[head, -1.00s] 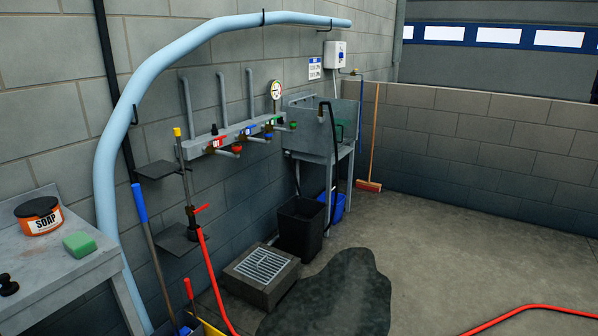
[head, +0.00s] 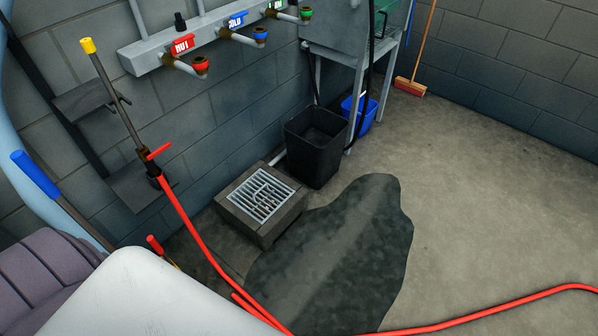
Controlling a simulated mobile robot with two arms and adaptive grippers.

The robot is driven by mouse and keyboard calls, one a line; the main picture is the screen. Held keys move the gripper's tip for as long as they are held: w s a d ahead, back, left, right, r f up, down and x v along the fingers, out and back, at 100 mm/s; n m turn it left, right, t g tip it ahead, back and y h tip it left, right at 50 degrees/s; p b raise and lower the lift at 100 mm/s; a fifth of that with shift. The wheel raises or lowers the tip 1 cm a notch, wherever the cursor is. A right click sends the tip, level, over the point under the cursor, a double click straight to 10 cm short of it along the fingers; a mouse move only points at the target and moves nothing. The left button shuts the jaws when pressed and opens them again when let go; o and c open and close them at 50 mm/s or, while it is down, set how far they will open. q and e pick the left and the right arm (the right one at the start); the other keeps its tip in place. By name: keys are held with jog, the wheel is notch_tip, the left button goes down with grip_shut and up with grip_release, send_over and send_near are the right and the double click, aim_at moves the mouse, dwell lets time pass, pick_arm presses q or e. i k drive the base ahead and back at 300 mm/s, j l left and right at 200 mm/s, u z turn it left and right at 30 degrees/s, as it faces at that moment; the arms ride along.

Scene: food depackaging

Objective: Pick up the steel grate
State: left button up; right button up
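The steel grate (head: 261,193) is a light grey barred square. It lies on top of a low dark block-like drain (head: 258,231) on the floor against the wall. Small pale bits show between its bars, too small to make out. Neither of my grippers is in the head view, and nothing touches the grate.
A red hose (head: 195,230) hangs at the left and runs along the floor. The right floor is open.

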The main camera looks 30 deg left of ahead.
aim_at(261, 193)
jog(key=i+u, duration=0.1)
jog(key=i, duration=0.4)
jog(key=i+l+u, duration=0.1)
jog(key=i, duration=0.35)
